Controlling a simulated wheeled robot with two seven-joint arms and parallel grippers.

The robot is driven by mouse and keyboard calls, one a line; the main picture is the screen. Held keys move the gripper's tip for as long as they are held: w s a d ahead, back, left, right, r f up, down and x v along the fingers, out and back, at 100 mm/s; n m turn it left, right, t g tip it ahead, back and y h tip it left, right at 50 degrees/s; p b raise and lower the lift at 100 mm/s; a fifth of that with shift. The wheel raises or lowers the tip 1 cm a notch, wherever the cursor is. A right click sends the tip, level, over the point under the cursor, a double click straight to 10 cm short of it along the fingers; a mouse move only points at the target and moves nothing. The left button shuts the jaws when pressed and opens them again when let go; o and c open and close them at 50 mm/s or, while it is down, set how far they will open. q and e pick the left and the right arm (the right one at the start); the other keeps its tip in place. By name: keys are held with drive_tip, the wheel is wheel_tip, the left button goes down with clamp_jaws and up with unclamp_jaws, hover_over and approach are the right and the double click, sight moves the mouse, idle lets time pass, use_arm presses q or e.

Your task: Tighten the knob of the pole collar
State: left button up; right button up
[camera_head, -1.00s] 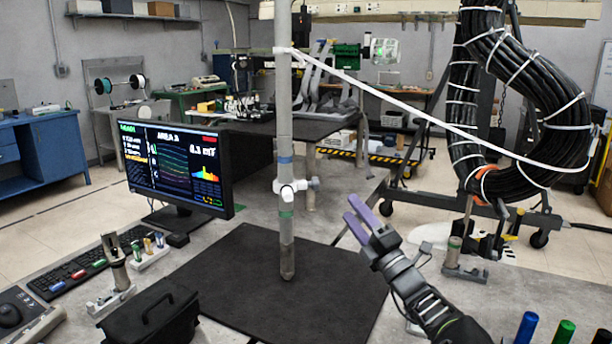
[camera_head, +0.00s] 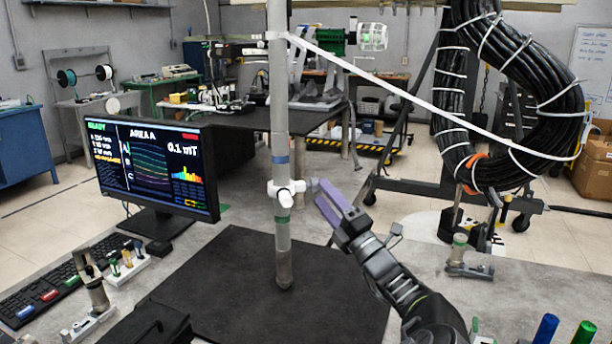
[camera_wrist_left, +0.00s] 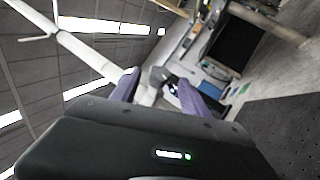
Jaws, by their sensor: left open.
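The pole (camera_head: 281,130) stands upright on a dark mat (camera_head: 230,275). It carries a white collar (camera_head: 286,192) with a rounded white knob (camera_head: 284,197) facing me, between a blue band and a green band. My left gripper (camera_head: 318,190), with purple fingers, is open just right of the collar, its fingertips pointing at it. I cannot tell whether they touch. In the left wrist view the pole (camera_wrist_left: 85,52) runs in from the upper left, and the collar area shows blurred between the two spread fingers (camera_wrist_left: 155,90). My right gripper is out of view.
A white strap (camera_head: 400,92) runs from the pole's upper part to a hanging black cable coil (camera_head: 530,95). A monitor (camera_head: 150,165) and keyboard (camera_head: 70,275) stand left. A small metal stand (camera_head: 98,300) is near the front left. The mat around the pole is clear.

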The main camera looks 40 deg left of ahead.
sight(310, 180)
use_arm(q)
drive_tip(key=p+x, duration=0.1)
drive_tip(key=x, duration=0.5)
drive_tip(key=shift+a+r+p, duration=0.2)
drive_tip(key=shift+r+p, duration=0.05)
drive_tip(key=shift+p, duration=0.15)
drive_tip(key=shift+w+a+r, duration=0.15)
drive_tip(key=shift+a+r, duration=0.05)
drive_tip(key=shift+a, duration=0.35)
clamp_jaws()
